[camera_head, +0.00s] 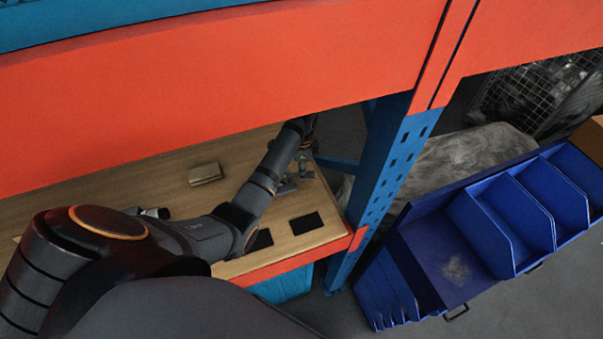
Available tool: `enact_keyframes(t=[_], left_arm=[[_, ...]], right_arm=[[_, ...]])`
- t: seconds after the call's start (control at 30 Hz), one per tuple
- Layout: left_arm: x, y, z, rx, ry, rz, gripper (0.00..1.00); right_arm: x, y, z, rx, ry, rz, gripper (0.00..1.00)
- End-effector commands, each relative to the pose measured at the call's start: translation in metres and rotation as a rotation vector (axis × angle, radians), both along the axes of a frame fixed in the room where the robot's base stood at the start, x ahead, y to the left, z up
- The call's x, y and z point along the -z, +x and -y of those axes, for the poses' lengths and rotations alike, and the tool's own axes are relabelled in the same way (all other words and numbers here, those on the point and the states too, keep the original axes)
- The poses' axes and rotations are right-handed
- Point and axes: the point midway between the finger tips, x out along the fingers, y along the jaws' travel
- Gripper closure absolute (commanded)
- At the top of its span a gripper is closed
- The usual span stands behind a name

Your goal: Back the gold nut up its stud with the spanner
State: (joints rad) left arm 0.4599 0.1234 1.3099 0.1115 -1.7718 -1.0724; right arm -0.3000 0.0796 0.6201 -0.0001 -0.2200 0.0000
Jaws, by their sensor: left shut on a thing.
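My left arm reaches from the lower left across the wooden shelf to its far right corner. My left gripper (305,126) is at the arm's far end, small and dark, partly covered by my own arm. It is shut, apparently on the spanner, but the spanner itself cannot be made out. A small grey fixture (304,160) stands on the shelf just below the gripper in the picture. The gold nut and its stud are too small or hidden to tell. My right gripper is not in view.
The wooden shelf (133,183) lies under a wide orange beam (220,75). A tan block (204,174) and a black pad (306,223) lie on it. A blue perforated post (385,170) stands at the shelf's right end. Blue bins (505,215) stand further right.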

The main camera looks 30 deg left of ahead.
Motion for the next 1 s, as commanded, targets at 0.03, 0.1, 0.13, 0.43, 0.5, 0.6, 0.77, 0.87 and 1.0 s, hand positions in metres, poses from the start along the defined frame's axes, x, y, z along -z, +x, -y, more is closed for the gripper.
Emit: enact_keyframes(t=[0.03, 0.1, 0.13, 0.43, 0.5, 0.6, 0.77, 0.87, 1.0], left_arm=[[0.0, 0.002, -0.002, -0.039, 0.001, 0.0, 1.0], [-0.001, 0.005, -0.004, -0.099, 0.0, 0.0, 1.0], [-0.001, 0.006, -0.005, -0.124, 0.0, 0.0, 1.0], [-0.001, 0.015, -0.012, -0.32, 0.0, 0.0, 1.0], [-0.001, 0.015, -0.013, -0.342, 0.0, 0.0, 1.0], [-0.001, 0.016, -0.014, -0.359, 0.0, 0.0, 1.0], [-0.001, 0.016, -0.014, -0.364, 0.0, 0.0, 1.0], [-0.001, 0.016, -0.014, -0.363, 0.0, 0.0, 1.0], [-0.001, 0.015, -0.012, -0.33, -0.001, 0.001, 1.0]], right_arm=[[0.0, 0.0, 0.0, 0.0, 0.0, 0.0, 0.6], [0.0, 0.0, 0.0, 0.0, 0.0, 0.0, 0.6], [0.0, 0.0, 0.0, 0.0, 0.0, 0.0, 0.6], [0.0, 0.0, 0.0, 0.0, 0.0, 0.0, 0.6], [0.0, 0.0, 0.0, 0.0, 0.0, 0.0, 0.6], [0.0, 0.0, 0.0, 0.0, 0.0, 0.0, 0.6], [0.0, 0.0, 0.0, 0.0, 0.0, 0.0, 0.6], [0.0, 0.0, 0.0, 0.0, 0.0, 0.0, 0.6], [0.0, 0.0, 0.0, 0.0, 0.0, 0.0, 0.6]])
